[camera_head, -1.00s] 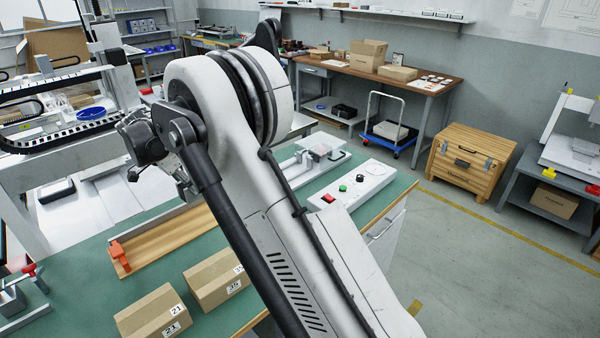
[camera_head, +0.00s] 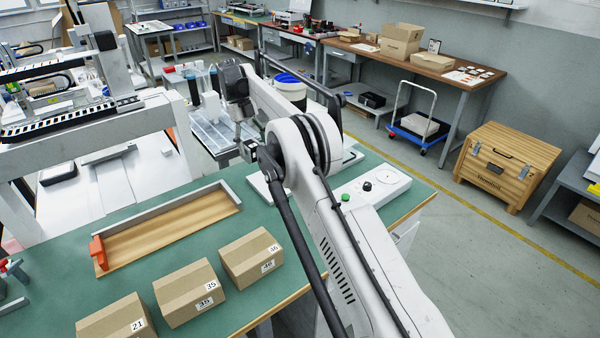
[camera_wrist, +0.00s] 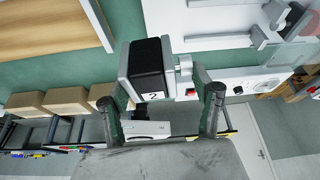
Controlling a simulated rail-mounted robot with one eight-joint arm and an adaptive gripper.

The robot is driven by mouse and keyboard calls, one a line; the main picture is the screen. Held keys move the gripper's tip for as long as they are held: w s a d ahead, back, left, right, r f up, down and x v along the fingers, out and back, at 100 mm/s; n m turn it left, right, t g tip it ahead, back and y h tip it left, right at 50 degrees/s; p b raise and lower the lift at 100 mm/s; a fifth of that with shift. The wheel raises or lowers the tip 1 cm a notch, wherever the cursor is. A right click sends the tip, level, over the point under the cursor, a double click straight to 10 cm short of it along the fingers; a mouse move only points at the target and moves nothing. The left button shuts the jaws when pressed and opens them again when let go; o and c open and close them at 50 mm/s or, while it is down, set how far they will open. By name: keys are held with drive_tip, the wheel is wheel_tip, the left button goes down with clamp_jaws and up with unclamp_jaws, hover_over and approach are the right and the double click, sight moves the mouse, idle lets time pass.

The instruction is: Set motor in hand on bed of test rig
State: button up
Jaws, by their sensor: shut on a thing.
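My gripper (camera_wrist: 162,103) is shut on the motor (camera_wrist: 146,70), a boxy body with a black face, pale sides, a "2" label and a silver shaft end. The motor sits between the two fingers in the wrist view. The test rig (camera_wrist: 213,18), a pale bed with grey upright blocks, lies beyond the motor at the upper right of that view. A gap in the picture separates motor and bed; their height difference cannot be judged. In the head view my arm covers most of the rig, whose left end (camera_head: 261,186) shows on the green bench.
A control box (camera_head: 370,188) with buttons and a dial stands beside the rig. A wooden tray (camera_head: 165,232) with a grey rail lies left on the bench. Cartons (camera_head: 190,292) line the front edge. A parts bin table (camera_head: 215,132) stands behind the bench.

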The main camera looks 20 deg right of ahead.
drive_tip(key=shift+w+d+m, duration=0.2)
drive_tip(key=shift+d+m, duration=0.2)
drive_tip(key=shift+d, duration=0.3)
drive_tip(key=d+f, duration=0.2)
drive_tip(key=d, duration=0.1)
drive_tip(key=w+d+f, duration=0.1)
drive_tip(key=d+f, duration=0.1)
drive_tip(key=d, duration=0.2)
drive_tip(key=d+f+b, duration=0.1)
drive_tip(key=d+f, duration=0.2)
drive_tip(key=d, duration=0.1)
drive_tip(key=shift+w+d, duration=0.1)
drive_tip(key=shift+w, duration=0.15)
drive_tip(key=shift+f, duration=1.95)
drive_tip(key=shift+f, duration=0.1)
drive_tip(key=o, duration=1.9)
drive_tip(key=shift+c, duration=0.2)
